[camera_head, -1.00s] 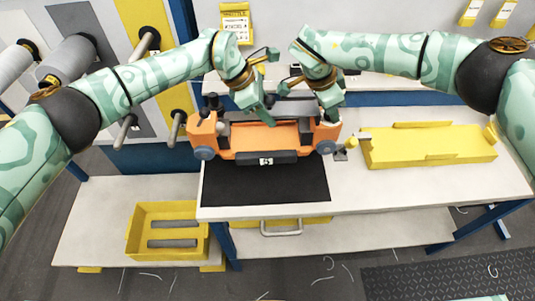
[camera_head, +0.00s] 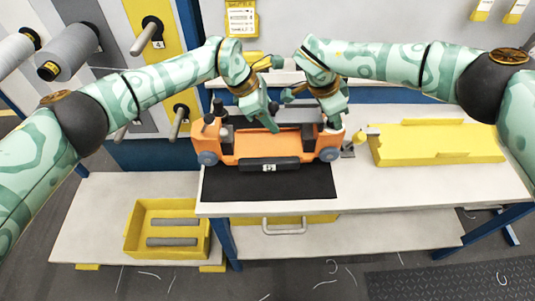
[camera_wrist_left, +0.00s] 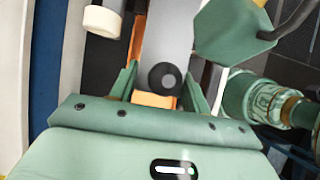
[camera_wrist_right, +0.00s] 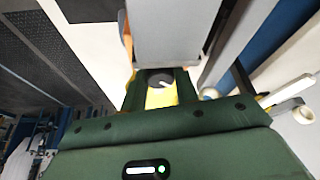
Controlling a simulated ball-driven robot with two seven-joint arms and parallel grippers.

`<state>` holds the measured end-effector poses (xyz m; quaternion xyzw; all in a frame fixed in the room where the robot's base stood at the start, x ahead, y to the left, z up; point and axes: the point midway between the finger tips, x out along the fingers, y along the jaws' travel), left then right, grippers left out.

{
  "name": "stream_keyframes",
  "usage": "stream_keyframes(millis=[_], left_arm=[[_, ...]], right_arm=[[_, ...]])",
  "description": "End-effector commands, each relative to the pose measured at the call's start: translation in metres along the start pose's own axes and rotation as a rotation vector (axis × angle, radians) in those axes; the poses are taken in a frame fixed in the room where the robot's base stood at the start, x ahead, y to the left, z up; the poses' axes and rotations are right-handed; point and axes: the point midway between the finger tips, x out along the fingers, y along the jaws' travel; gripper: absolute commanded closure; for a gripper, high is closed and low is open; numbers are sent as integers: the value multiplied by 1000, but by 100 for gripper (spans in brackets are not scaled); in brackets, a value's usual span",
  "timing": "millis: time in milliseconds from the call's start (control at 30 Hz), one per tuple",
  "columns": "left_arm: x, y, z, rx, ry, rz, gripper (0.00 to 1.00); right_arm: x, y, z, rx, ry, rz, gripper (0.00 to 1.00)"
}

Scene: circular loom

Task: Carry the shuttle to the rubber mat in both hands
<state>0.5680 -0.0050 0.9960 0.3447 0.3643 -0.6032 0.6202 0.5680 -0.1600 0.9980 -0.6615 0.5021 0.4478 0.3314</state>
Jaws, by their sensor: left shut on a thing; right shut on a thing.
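The shuttle (camera_head: 250,148) is a long orange body with grey wheels and a black front bar. It appears level, over the back part of the black rubber mat (camera_head: 290,187); I cannot tell whether it touches the mat. My left gripper (camera_head: 271,122) is shut on the shuttle from above, left of my right one. My right gripper (camera_head: 333,117) is shut on it near its right end. The left wrist view shows the grey and orange shuttle part (camera_wrist_left: 168,40) between the left fingers. The right wrist view shows the grey part (camera_wrist_right: 172,30) ahead of the right fingers. The grip contacts are partly hidden.
A yellow bin (camera_head: 200,240) with grey rods stands on a lower shelf at left. Spools and pegs are on the left rack.

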Motion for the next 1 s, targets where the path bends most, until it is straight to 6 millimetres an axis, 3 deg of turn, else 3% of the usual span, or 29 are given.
stream_keyframes(millis=[67,100,167,433,567,1000], left_arm=[[12,1,-7,-4,0,-4,98],[8,1,-6,-3,1,-3,45],[6,1,-4,-2,1,-2,31],[5,0,-4,-2,0,-2,31],[-6,1,-4,-1,0,-1,31],[-98,1,-4,-1,1,1,31]], right_arm=[[12,-1,4,0,-2,5,100],[9,0,3,0,-1,4,62],[7,0,2,0,-1,3,48],[7,0,2,-1,-1,3,48],[7,0,3,-1,-1,3,48],[7,0,3,-1,-1,3,48]])
